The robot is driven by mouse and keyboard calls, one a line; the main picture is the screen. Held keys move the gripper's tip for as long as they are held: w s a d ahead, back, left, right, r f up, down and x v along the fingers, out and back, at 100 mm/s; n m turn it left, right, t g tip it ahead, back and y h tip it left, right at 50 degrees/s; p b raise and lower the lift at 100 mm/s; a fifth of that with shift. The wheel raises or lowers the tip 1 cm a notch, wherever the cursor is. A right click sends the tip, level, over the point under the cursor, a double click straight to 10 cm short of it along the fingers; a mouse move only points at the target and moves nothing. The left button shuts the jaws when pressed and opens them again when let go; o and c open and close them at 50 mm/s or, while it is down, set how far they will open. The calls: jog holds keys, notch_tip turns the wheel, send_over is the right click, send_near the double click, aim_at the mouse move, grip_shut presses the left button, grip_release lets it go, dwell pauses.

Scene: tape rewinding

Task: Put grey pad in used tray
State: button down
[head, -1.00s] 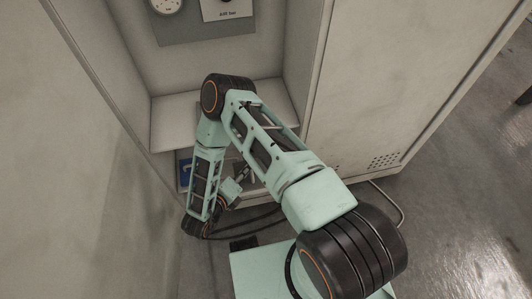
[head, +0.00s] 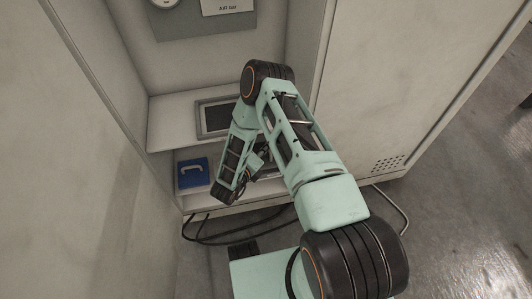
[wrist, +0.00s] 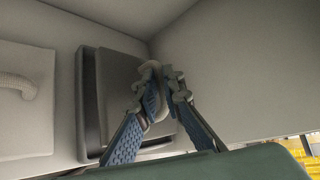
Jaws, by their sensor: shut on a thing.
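My gripper (wrist: 163,92) is shut on a pale grey looped handle (wrist: 152,70) in the wrist view. The handle appears to belong to the dark grey pad (wrist: 115,95) behind the fingers, though the join is partly hidden. In the head view my gripper (head: 258,163) is small and partly covered by my arm, at the front of the lower compartment; the pad cannot be made out there. A grey-rimmed tray (head: 199,120) with a dark inside lies on the upper shelf, its right side hidden by my arm. I cannot tell whether it is the used tray.
A blue pad with a pale handle (head: 192,172) lies at left on the lower shelf. A light panel with a ribbed handle (wrist: 25,115) is at left in the wrist view. Cabinet walls stand close on both sides. Black cables (head: 215,240) hang below the lower shelf.

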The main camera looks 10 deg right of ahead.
notch_tip(320, 180, down, 2)
jog(key=shift+f+b, duration=0.1)
jog(key=shift+b, duration=0.2)
jog(key=shift+w+d+f, duration=0.1)
jog(key=shift+w+f, duration=0.05)
jog(key=shift+f, duration=0.1)
jog(key=shift+f, duration=0.1)
jog(key=c, duration=2.1)
grip_release()
jog(key=shift+b, duration=0.3)
jog(key=p+v, duration=0.3)
jog(key=v, duration=0.9)
jog(key=shift+p, duration=0.35)
